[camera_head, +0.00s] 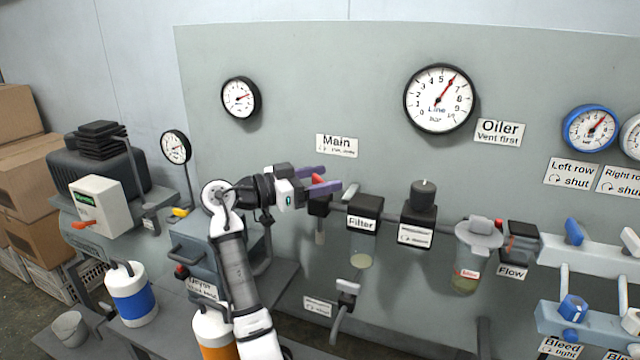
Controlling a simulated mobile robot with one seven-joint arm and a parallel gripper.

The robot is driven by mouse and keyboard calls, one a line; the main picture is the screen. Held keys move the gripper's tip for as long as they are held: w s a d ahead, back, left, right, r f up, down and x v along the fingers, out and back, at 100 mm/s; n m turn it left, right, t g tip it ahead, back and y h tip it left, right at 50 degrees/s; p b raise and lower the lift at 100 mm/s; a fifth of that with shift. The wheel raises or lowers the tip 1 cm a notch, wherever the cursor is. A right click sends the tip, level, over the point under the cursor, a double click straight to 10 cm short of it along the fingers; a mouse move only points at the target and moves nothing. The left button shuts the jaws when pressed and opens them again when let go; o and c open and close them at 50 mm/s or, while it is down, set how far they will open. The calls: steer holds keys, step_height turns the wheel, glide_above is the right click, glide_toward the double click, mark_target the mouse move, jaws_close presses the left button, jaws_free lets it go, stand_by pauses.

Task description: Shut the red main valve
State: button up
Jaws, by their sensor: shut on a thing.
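The red main valve (317,179) is on the pipe at the left end of the panel's row of fittings, below the "Main" label (337,146). Only a small part of its red handle shows between the fingers; the rest is hidden, so I cannot tell how far it is turned. My gripper (316,180) reaches in from the left, its two purple fingers shut on the red handle, one above and one below it in the picture. A dark valve body (319,204) shows just under the fingers.
Right of the gripper are the filter (361,240), a black-knobbed regulator (422,205) and the oiler bowl (468,262). The line gauge (439,98) hangs above. A grey dryer box (190,255) stands below my arm.

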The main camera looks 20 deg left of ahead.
mark_target(320, 179)
stand_by(0.5)
steer(key=o, duration=1)
step_height(320, 179, up, 20)
steer(key=shift+b, duration=0.85)
